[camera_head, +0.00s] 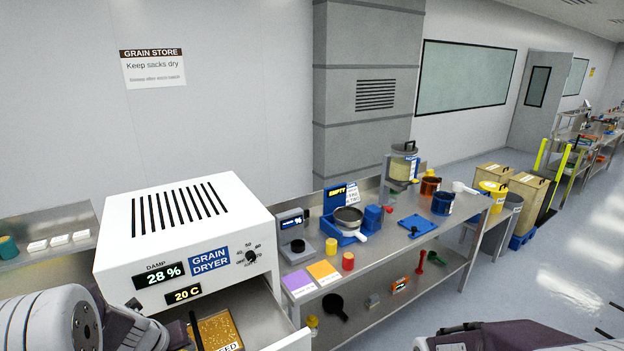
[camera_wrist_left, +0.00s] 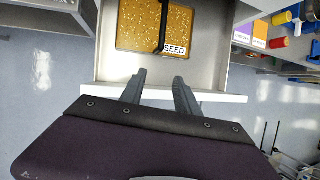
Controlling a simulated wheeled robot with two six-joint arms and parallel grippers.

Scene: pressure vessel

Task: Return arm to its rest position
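My left arm comes in from the left in the head view, with its dark purple gripper body (camera_head: 130,328) low in front of the grain dryer (camera_head: 185,240). In the left wrist view my left gripper (camera_wrist_left: 159,80) has its two fingers apart with nothing between them. They point at the front edge of the dryer's open drawer (camera_wrist_left: 215,96). A tray of golden seed (camera_wrist_left: 140,28), labelled SEED and with a black handle, sits in that drawer, apart from the fingers. My right arm (camera_head: 510,338) shows in part at the bottom right; its finger opening is not clear.
The dryer reads 28 % and 20 C. To its right, a steel bench (camera_head: 440,222) holds a blue-based sieve (camera_head: 345,222), jars and coloured cards. A lower shelf (camera_head: 375,305) holds small tools. Clear floor (camera_head: 550,265) lies to the right.

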